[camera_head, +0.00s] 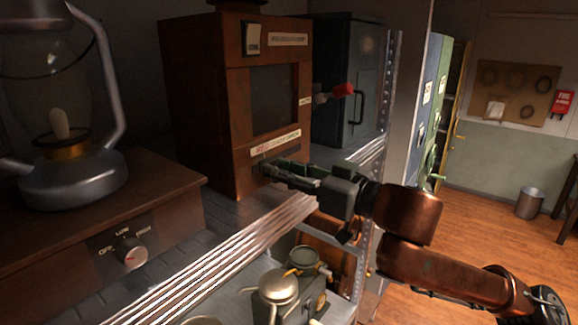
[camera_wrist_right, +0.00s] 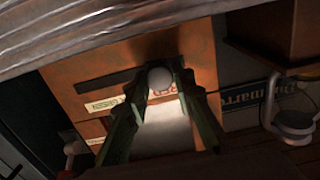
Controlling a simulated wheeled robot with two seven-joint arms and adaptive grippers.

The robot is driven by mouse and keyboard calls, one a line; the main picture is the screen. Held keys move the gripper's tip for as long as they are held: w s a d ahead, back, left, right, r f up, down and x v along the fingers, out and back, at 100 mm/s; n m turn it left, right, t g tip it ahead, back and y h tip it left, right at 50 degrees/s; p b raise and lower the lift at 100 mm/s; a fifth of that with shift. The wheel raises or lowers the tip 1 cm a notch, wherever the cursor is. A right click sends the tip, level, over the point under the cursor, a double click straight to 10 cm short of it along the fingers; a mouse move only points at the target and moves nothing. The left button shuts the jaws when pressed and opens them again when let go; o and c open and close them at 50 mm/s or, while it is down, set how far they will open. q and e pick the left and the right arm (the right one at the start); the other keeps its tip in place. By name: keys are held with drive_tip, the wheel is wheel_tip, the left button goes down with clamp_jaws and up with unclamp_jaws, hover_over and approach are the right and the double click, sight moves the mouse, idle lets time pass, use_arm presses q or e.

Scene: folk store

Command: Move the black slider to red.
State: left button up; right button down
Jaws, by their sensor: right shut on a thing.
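The brown cabinet (camera_head: 215,110) stands at upper middle in the head view. Its lower front has a label strip (camera_head: 275,142) with red lettering at its left end. In the wrist view, a dark slot (camera_wrist_right: 92,83) runs across the cabinet face beside the label (camera_wrist_right: 108,104). My right gripper (camera_head: 272,168) reaches this slot from the right. In the wrist view, its fingertips (camera_wrist_right: 160,84) are closed around a rounded knob (camera_wrist_right: 160,77), the slider, which looks pale grey in the light. The fingers partly hide the red lettering and the slot. My left gripper is not in view.
A lantern (camera_head: 75,185) stands on a wooden box with a dial (camera_head: 130,253) at left. A red-tipped lever (camera_head: 341,90) sticks out right of the cabinet. Open floor lies at right.

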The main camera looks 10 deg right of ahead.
drive_tip(key=shift+a+f, duration=0.1)
drive_tip(key=c, duration=2.1)
unclamp_jaws()
drive_tip(key=shift+s, duration=0.1)
drive_tip(key=o, duration=0.4)
drive_tip(key=shift+s+a, duration=0.1)
drive_tip(key=shift+a, duration=0.1)
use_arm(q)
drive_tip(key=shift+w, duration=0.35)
use_arm(e)
drive_tip(key=shift+o, duration=0.2)
drive_tip(key=shift+d, duration=0.1)
drive_tip(key=shift+d, duration=0.1)
drive_tip(key=shift+s+d, duration=0.1)
drive_tip(key=shift+d, duration=0.05)
drive_tip(key=v, duration=1.1)
drive_tip(key=shift+s, duration=0.2)
